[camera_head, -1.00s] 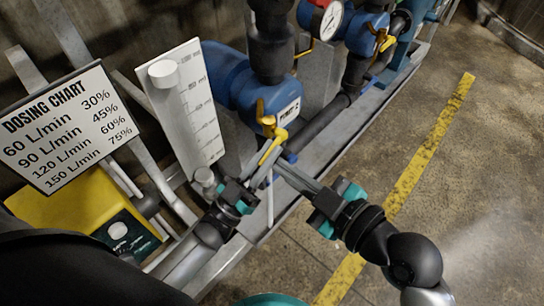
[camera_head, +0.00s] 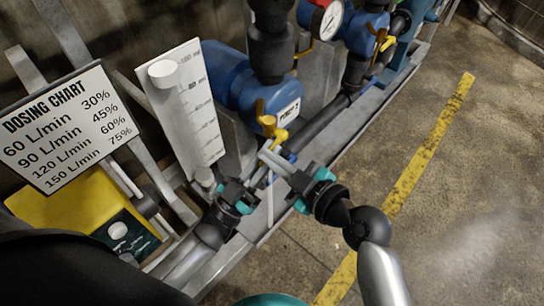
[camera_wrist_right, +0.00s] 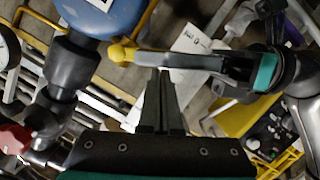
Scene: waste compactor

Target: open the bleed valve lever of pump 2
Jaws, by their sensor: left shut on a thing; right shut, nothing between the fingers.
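The blue pump (camera_head: 268,97) labelled PUMP 2 stands at the upper middle of the head view. Its yellow bleed valve lever (camera_head: 279,136) sits low on its front, partly hidden by my fingers. My left gripper (camera_head: 268,160) is shut on the lever. In the right wrist view, its dark fingers reach in from the right to the yellow lever end (camera_wrist_right: 122,53). My right gripper (camera_head: 266,154) is shut and empty, its tips close beside the left fingers. In the right wrist view its tips (camera_wrist_right: 160,72) overlap the left fingers; I cannot tell whether they touch.
A white graduated cylinder (camera_head: 190,105) and the dosing chart sign (camera_head: 68,125) stand left of the pump, above a yellow unit (camera_head: 85,212). A second blue pump (camera_head: 350,32) and a gauge (camera_head: 327,17) are behind. The floor at right, with its yellow line (camera_head: 432,145), is clear.

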